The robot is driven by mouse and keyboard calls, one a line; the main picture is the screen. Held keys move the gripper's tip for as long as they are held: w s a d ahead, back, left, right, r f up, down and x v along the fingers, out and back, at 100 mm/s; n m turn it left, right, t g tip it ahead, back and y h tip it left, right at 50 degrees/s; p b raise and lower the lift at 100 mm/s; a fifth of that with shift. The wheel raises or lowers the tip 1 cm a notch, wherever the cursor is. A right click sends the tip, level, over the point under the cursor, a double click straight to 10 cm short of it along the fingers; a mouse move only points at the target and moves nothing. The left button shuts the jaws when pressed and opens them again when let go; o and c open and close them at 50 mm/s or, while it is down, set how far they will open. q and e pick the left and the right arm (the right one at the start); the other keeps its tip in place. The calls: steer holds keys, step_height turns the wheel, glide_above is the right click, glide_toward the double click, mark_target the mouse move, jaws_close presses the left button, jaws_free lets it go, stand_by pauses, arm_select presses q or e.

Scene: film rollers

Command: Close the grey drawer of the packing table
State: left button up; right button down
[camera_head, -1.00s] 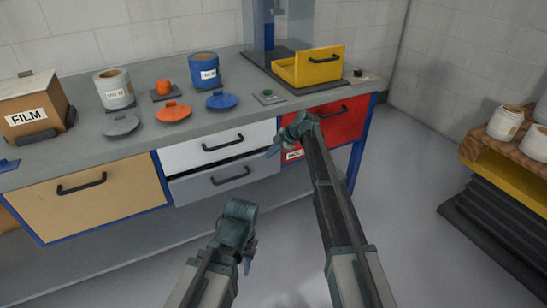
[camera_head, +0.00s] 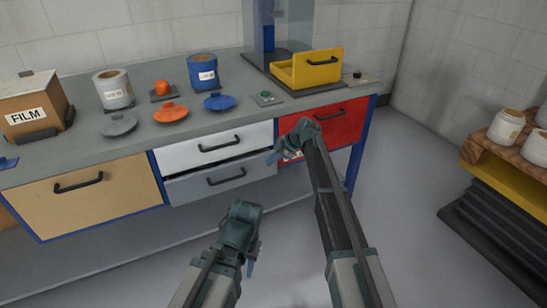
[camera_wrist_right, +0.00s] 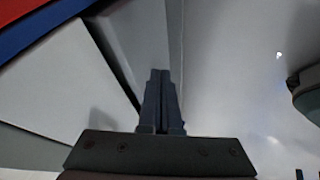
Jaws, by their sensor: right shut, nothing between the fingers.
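The grey drawer (camera_head: 200,190) is under the white drawer (camera_head: 190,156) of the packing table. It stands a little out, with a dark gap above its front and a dark bar handle on it. My right gripper (camera_head: 273,158) is by the right end of the grey drawer; its shut, empty fingers point left. In the right wrist view the fingers (camera_wrist_right: 161,100) are beside a grey edge; I cannot tell whether they touch it. My left gripper (camera_head: 250,267) hangs low in front of the table, away from the drawers; its fingers are barely visible.
A red drawer (camera_head: 345,122) is behind my right wrist, and a tan drawer (camera_head: 55,206) is at left. The table top (camera_head: 70,150) holds tins, lids, a film box (camera_head: 38,104) and a yellow bin (camera_head: 307,72). The floor in front is clear.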

steer(key=p+v, duration=0.8)
steer(key=v, duration=0.2)
steer(key=shift+s, duration=0.1)
